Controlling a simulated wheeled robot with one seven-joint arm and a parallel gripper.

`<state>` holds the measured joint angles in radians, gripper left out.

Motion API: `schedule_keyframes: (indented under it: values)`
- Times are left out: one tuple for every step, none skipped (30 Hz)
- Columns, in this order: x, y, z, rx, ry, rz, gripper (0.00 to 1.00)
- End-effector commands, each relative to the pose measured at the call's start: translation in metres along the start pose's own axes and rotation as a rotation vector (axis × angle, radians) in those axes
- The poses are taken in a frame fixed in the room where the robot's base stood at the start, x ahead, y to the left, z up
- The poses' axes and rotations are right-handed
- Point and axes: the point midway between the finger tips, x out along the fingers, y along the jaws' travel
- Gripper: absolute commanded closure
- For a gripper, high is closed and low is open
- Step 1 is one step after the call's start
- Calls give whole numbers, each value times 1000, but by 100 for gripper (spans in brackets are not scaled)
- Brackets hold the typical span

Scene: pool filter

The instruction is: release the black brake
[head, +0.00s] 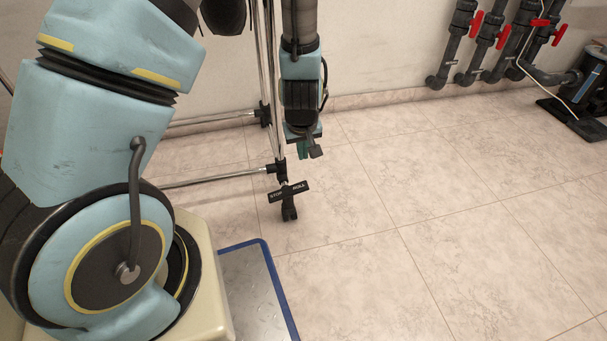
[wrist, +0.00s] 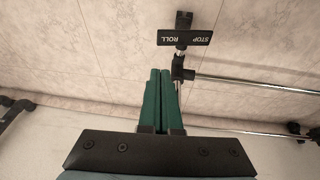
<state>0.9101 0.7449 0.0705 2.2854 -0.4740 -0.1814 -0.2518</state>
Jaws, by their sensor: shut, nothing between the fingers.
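The black brake (head: 288,192) is a flat pedal marked STOP and ROLL on a caster at the foot of a chrome rack. It also shows in the wrist view (wrist: 185,38), beyond the fingertips and a little to the right. My gripper (head: 304,153) hangs above and slightly right of the brake in the head view, apart from it. In the wrist view its two green fingers (wrist: 160,72) are together and empty. I cannot tell the exact height of the gripper over the pedal.
The chrome rack's tubes (head: 215,178) run left from the brake's post. A blue-edged mat or tray (head: 252,290) lies in front. Dark pipes with red valve handles (head: 476,25) line the wall at upper right.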

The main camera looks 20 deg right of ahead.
Motion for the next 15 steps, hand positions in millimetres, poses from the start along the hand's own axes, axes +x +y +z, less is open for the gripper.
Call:
schedule_keyframes:
  values:
    - [0,0,0,0,0,0,100]
    - [0,0,0,0,0,0,100]
    - [0,0,0,0,0,0,100]
    - [0,0,0,0,0,0,100]
    - [0,0,0,0,0,0,100]
    - [0,0,0,0,0,0,100]
    - [0,0,0,0,0,0,100]
    - [2,0,0,0,0,0,100]
    - [4,0,0,0,0,0,100]
    - [6,-1,0,0,-1,-1,100]
    - [10,-1,0,-1,-1,-1,100]
    - [15,-1,0,-1,0,-1,100]
    - [20,-1,0,-1,0,-1,100]
    - [25,-1,0,-1,0,-1,100]
    - [33,-1,1,-1,-1,-1,100]
